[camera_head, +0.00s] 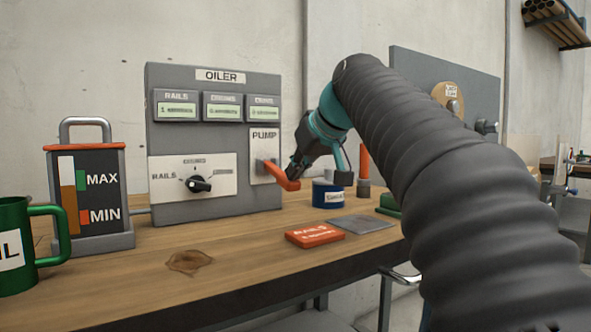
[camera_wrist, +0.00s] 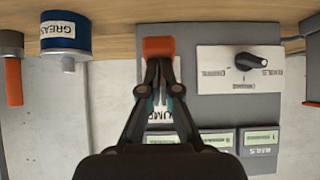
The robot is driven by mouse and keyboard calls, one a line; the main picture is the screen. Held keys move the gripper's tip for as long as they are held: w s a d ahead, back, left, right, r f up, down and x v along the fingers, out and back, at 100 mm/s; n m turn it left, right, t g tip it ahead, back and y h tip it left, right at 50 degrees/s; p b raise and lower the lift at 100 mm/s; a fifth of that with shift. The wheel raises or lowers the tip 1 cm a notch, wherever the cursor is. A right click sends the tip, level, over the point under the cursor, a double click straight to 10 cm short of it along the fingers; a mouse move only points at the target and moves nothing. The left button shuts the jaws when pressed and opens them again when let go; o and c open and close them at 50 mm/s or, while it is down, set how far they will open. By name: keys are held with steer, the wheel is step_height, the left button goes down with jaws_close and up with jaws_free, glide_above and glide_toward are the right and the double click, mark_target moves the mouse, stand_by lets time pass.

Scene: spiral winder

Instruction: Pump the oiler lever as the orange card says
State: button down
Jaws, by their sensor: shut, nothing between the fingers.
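The orange pump lever (camera_head: 281,176) sticks out from the white PUMP plate on the grey oiler box (camera_head: 214,214) and slopes down to the right. Its orange end (camera_wrist: 158,47) shows in the upside-down wrist view. My gripper (camera_head: 291,176) is shut and empty, its tips at the lever; I cannot tell whether they touch it. In the wrist view my gripper (camera_wrist: 159,65) has its tips just beside the orange end. The orange card (camera_head: 315,235) lies on the bench; its top line seems to read RAILS, the lower line is too small. The left display (camera_head: 176,109) starts with 1.
A black selector knob (camera_head: 199,184) sits on the box's white plate; its setting is unclear. The oil reservoir (camera_head: 90,185) and green mug (camera_head: 18,248) stand left. A blue grease tin (camera_head: 328,195) is right of the lever. A grey plate (camera_head: 360,224) lies beside the card.

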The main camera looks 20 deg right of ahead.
steer(key=shift+f+b, duration=0.3)
steer(key=shift+f, duration=0.95)
steer(key=p+v, duration=0.4)
steer(key=v, duration=1)
steer(key=shift+f, duration=0.15)
stand_by(0.5)
